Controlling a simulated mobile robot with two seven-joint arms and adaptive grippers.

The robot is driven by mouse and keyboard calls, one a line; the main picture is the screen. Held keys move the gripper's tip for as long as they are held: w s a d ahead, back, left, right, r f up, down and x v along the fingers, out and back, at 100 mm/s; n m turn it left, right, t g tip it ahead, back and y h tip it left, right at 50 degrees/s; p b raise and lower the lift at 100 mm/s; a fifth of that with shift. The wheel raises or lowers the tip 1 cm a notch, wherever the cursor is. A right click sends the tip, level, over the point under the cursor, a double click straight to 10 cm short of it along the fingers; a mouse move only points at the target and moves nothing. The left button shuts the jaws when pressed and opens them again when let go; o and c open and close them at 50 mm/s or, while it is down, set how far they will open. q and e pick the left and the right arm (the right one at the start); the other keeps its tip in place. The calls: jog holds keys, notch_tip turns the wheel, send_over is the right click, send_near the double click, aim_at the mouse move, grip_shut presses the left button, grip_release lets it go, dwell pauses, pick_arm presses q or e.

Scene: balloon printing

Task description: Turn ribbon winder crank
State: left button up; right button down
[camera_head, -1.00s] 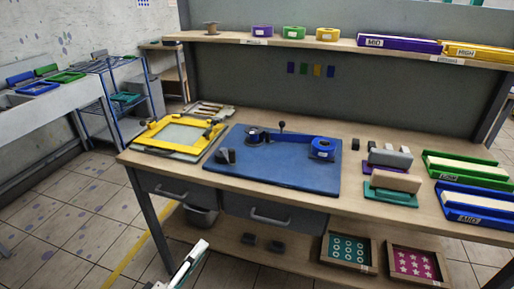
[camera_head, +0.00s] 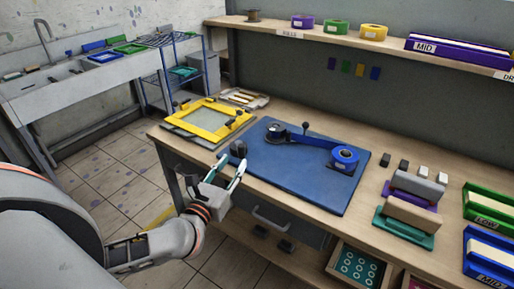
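The ribbon winder is on a blue board (camera_head: 300,180) on the workbench. It has a dark round hub (camera_head: 277,134), a thin upright crank handle with a dark knob (camera_head: 305,126), and a blue ribbon roll (camera_head: 344,158) with a pale core. A blue ribbon (camera_head: 312,141) runs from the hub side to the roll. My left gripper (camera_head: 229,168) is at the board's front left corner, short of the hub and crank. Its two fingers are apart with nothing seen between them. A dark block (camera_head: 238,148) stands just behind the fingers. My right gripper is out of view.
A yellow screen frame (camera_head: 207,117) lies left of the board. Small blocks and squeegee-like pieces (camera_head: 412,210) stand to the right, with green (camera_head: 490,212) and blue trays beyond. A shelf (camera_head: 380,38) with ribbon rolls runs above the bench. A drawer handle (camera_head: 270,221) juts out below.

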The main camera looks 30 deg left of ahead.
aim_at(240, 153)
pick_arm(q)
jog(key=shift+w+a+f+p, duration=0.1)
jog(key=shift+w+a+p, duration=0.1)
jog(key=shift+w, duration=1.05)
jog(key=shift+w+a+r+p, duration=0.1)
jog(key=shift+w+a, duration=0.15)
jog(key=shift+w, duration=1.05)
jog(key=shift+w+a+f+p, duration=0.1)
jog(key=shift+w+a, duration=0.1)
jog(key=shift+w, duration=1.05)
jog(key=shift+c, duration=0.5)
grip_shut()
